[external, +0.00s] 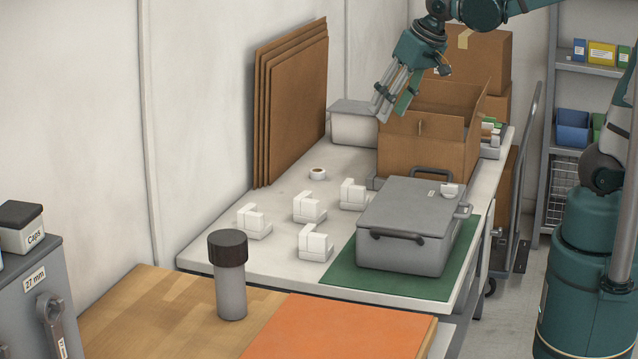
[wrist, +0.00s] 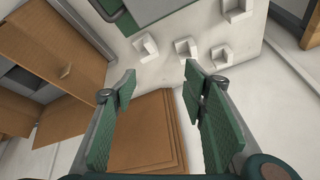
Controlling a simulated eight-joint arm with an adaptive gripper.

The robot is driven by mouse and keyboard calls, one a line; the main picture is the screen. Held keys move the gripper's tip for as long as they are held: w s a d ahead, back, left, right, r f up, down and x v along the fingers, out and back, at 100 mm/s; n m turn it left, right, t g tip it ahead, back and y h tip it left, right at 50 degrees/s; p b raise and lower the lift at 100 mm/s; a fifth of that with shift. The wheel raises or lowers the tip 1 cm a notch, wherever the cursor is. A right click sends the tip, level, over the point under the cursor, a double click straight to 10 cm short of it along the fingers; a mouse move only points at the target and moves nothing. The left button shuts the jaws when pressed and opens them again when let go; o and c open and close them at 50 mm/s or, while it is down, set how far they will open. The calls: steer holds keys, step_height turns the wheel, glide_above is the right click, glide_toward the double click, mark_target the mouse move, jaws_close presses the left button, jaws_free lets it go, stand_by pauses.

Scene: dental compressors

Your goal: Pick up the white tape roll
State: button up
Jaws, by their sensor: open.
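The white tape roll (external: 317,173) lies on the pale tabletop in the external view, a small white ring with a brown centre. It is close to the leaning cardboard sheets and behind the white L-shaped parts. I cannot make it out in the wrist view. My gripper (external: 387,110) is high above the back of the table, beside the open cardboard box, to the right of the roll and well apart from it. In the wrist view my gripper (wrist: 163,84) is open, with nothing between its green fingers.
Several white L-shaped parts (external: 309,207) stand near the roll. A grey lidded case (external: 405,235) rests on a green mat (external: 340,277). The open cardboard box (external: 425,150) and a grey-white bin (external: 352,125) stand at the back. Flat cardboard sheets (external: 291,100) lean on the wall.

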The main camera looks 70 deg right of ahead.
steer(key=w+d+m+g+p, duration=0.1)
steer(key=w+d+m+p, duration=0.15)
steer(key=w+d, duration=0.45)
steer(key=m+g+h+p, duration=0.1)
steer(key=m+g+p, duration=0.3)
steer(key=m, duration=0.6)
glide_above(317, 174)
step_height(317, 174, down, 19)
steer(key=shift+d+r, duration=0.1)
steer(key=shift+r, duration=0.1)
steer(key=shift+w+d+f, duration=0.1)
steer(key=shift+d+f, duration=0.15)
steer(key=shift+f, duration=0.2)
steer(key=shift+d+f+b, duration=0.2)
steer(key=shift+f+b, duration=0.1)
steer(key=shift+f, duration=1)
